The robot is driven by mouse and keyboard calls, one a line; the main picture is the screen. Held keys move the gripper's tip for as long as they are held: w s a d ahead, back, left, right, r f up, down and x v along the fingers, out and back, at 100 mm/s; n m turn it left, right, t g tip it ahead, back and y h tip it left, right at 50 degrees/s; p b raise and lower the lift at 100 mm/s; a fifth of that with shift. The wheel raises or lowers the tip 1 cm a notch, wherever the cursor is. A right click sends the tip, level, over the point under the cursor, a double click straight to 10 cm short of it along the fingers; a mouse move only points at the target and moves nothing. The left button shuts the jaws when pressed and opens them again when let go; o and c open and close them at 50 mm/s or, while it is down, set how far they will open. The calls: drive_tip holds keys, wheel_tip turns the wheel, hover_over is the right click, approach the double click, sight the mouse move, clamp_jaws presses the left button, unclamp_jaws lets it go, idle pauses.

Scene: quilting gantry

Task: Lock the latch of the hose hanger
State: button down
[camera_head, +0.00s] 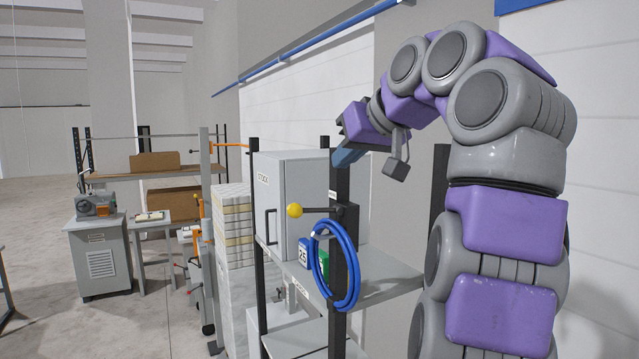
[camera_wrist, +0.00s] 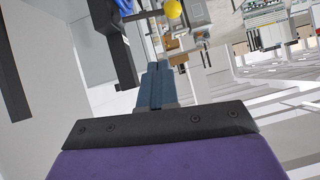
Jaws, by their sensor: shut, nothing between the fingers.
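The hose hanger is on a black upright post. Its dark lever (camera_head: 318,210) points left and lies about level, with a yellow ball knob (camera_head: 295,210) at its end. The knob also shows at the top of the wrist view (camera_wrist: 172,8). A coiled blue hose (camera_head: 353,287) hangs on the post below the lever; a bit of it shows in the wrist view (camera_wrist: 124,6). My gripper (camera_head: 341,160) is above the lever, near the top of the post, apart from the knob. Its blue-grey fingers (camera_wrist: 157,66) are together and empty. The hanger's inner catch is too small to make out.
A grey cabinet (camera_head: 290,175) stands on the shelf rack (camera_head: 385,284) behind the lever. Blue (camera_head: 304,253) and green (camera_head: 323,265) numbered blocks sit beside the hose. The white wall (camera_head: 300,85) is close on the right. Open floor lies to the left (camera_head: 40,215).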

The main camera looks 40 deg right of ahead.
drive_tip(key=b, duration=0.2)
hover_over(314, 209)
drive_tip(key=s, duration=0.2)
wheel_tip(314, 209, down, 6)
drive_tip(key=f, duration=0.1)
drive_tip(key=a+f+b, duration=0.1)
drive_tip(key=f, duration=0.1)
drive_tip(key=shift+f, duration=0.15)
drive_tip(key=shift+w, duration=0.1)
drive_tip(key=shift+w+a+f+n+h+b, duration=0.15)
drive_tip(key=shift+f+b, duration=0.25)
drive_tip(key=shift+b, duration=0.25)
drive_tip(key=shift+s+a+f+n+h+b, duration=0.15)
drive_tip(key=shift+f+b, duration=0.25)
drive_tip(key=shift+b, duration=0.2)
drive_tip(key=shift+f+b, duration=0.15)
drive_tip(key=shift+b, duration=0.25)
